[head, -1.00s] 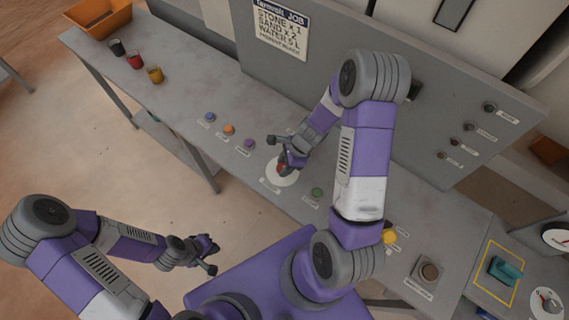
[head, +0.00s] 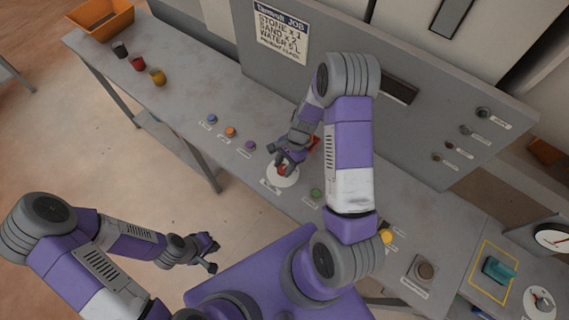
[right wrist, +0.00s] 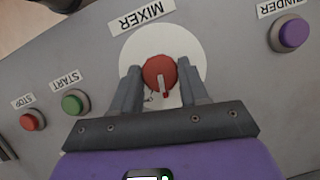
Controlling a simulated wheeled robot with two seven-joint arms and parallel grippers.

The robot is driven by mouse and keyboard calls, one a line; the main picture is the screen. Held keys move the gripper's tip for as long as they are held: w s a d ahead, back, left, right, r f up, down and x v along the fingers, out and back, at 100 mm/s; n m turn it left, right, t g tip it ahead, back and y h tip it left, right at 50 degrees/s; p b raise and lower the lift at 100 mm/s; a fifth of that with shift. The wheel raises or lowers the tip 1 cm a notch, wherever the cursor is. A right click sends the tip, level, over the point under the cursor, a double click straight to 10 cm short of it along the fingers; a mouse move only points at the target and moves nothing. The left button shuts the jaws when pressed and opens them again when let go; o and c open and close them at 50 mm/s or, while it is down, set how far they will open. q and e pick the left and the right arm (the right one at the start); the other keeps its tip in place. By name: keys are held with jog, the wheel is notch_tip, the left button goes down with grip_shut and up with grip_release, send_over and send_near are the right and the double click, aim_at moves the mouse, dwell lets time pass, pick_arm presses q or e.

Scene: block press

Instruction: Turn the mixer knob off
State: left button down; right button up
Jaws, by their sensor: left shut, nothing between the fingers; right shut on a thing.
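The red mixer knob (right wrist: 160,74) sits on a white round dial under a label reading MIXER (right wrist: 142,16). It has a pale pointer mark that points toward the gripper's side of the picture. My right gripper (right wrist: 163,88) is shut on the knob, one finger on each side. In the head view the knob (head: 282,171) is partly hidden by my right gripper (head: 287,163); the white dial (head: 289,181) shows around it. My left gripper (head: 213,256) is shut and empty, off the table over the floor at lower left.
Near the dial are a purple button (head: 250,145), orange button (head: 230,132), blue button (head: 211,119) and green button (head: 316,193). In the wrist view a red STOP button (right wrist: 32,122) is beside green START (right wrist: 74,102). An upright panel (head: 400,125) stands behind.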

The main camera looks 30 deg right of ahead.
jog(key=n+g, duration=0.1)
jog(key=n, duration=0.2)
jog(key=n+g+h, duration=0.1)
jog(key=n, duration=0.1)
jog(key=shift+w+n, duration=0.15)
jog(key=shift+n, duration=0.25)
jog(key=n+h, duration=0.1)
jog(key=n, duration=0.1)
jog(key=n+g+b, duration=0.1)
jog(key=n, duration=0.2)
jog(key=shift+a+h, duration=0.2)
jog(key=shift+h, duration=0.2)
jog(key=shift+n, duration=0.4)
jog(key=o, duration=1)
jog(key=shift+o, duration=0.2)
jog(key=shift+w, duration=0.1)
jog(key=v, duration=0.7)
jog(key=shift+w+r, duration=0.15)
jog(key=shift+r, duration=0.1)
